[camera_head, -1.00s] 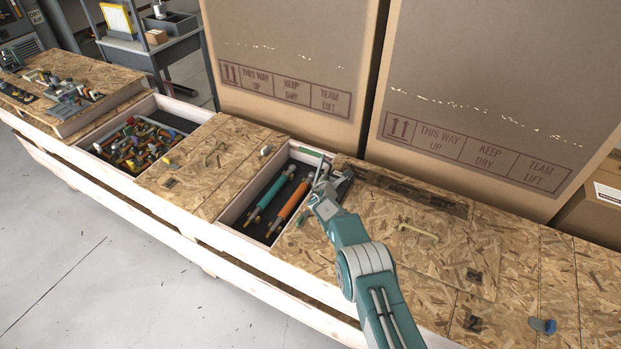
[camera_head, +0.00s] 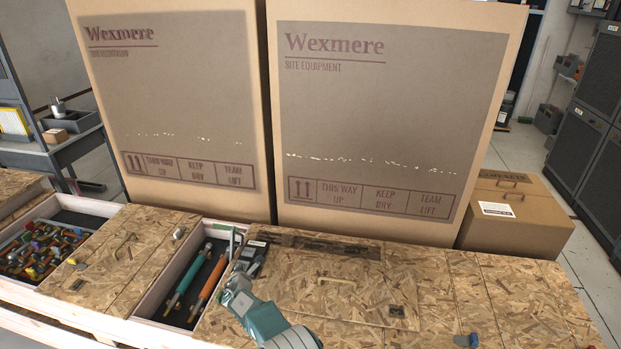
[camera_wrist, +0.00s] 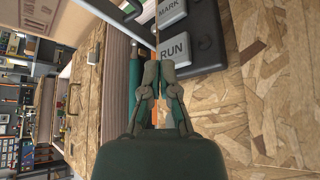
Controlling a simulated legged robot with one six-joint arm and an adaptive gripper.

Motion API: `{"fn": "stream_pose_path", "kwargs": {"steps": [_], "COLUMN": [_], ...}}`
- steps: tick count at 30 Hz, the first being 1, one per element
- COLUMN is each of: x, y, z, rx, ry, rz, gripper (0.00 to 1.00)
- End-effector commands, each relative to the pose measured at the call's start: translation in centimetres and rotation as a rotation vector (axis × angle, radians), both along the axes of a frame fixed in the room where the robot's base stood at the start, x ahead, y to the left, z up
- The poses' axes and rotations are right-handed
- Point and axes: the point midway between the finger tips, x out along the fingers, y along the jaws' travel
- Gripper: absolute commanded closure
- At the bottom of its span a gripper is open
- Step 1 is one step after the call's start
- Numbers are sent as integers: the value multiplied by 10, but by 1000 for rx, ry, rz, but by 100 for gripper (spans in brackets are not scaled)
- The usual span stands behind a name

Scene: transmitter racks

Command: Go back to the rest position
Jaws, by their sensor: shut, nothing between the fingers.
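My gripper (camera_head: 240,268) is at the lower middle of the head view, over the chipboard crate top (camera_head: 350,295), at the right edge of an open compartment. In the wrist view my gripper (camera_wrist: 158,74) is shut with nothing between its fingers. A dark device (camera_wrist: 210,55) with grey keys marked MARK and RUN lies just beyond the fingertips. The same device (camera_head: 256,250) shows small in the head view. Whether the fingers touch it I cannot tell.
The open compartment holds a teal cylinder (camera_head: 186,281) and an orange cylinder (camera_head: 211,280). Another bin (camera_head: 40,250) at left holds many coloured parts. Two tall cartons (camera_head: 170,110) (camera_head: 390,120) stand behind the crates. A smaller box (camera_head: 515,215) stands at right.

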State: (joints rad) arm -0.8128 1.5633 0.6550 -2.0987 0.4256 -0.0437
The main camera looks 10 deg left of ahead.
Motion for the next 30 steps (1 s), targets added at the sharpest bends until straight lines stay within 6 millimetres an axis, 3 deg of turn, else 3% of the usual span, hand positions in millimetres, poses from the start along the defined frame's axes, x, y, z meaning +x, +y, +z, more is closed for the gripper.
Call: {"fn": "stream_pose_path", "kwargs": {"steps": [4,8,12,17,23,30], "x": [15,43,67,83,82,55], "y": [-11,-41,-86,-145,-224,-313], "z": [26,77,135,200,272,344], "rx": [35,109,205,318,461,630], "ry": [8,34,69,107,157,213], "rz": [-53,-176,-324,-489,-690,-922], "gripper": [100,100,100,100,100,100]}}
